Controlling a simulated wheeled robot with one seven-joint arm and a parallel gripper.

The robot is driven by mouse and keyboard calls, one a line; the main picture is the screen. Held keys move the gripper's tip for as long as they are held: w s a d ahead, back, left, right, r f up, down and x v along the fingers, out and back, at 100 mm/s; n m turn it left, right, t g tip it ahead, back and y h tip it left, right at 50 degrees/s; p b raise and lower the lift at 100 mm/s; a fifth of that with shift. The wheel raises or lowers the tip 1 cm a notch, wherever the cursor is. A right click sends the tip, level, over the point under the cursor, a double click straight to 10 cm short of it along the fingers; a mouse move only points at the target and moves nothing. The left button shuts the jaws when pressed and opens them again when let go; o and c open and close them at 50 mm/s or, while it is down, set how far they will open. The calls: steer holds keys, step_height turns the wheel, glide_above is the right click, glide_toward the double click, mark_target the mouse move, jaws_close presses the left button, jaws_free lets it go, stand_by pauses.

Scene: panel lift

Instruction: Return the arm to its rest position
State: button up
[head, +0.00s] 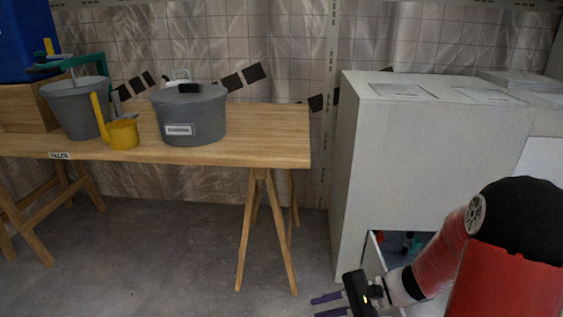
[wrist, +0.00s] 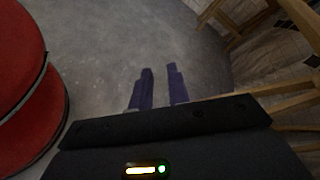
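My gripper (head: 326,305) is low at the bottom right of the head view, in front of the grey cabinet. Its two purple fingers stand apart with nothing between them. In the wrist view the fingers (wrist: 160,88) point over bare grey floor, with a clear gap between them. My red and black arm reaches in from the right edge of the head view, bent downward to the left. No object is held.
A wooden trestle table (head: 270,135) stands left, bearing a grey lidded pot (head: 205,118), a grey bucket (head: 75,108) and a yellow scoop (head: 124,134). A grey cabinet (head: 430,150) with an opening low down stands right. Floor (head: 175,250) before the table is clear.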

steer(key=s+d+r+n+t+h, duration=0.2)
steer(key=s+r+n+h, duration=0.2)
steer(key=s+r+h, duration=0.2)
steer(key=s+d+r+n+t+h, duration=0.3)
steer(key=s+r+n+h, duration=0.2)
steer(key=s+r+h, duration=0.1)
step_height(320, 180, up, 3)
steer(key=shift+s+d+f+h, duration=0.1)
steer(key=shift+s+d+h, duration=0.2)
steer(key=shift+h, duration=0.4)
steer(key=shift+w, duration=0.1)
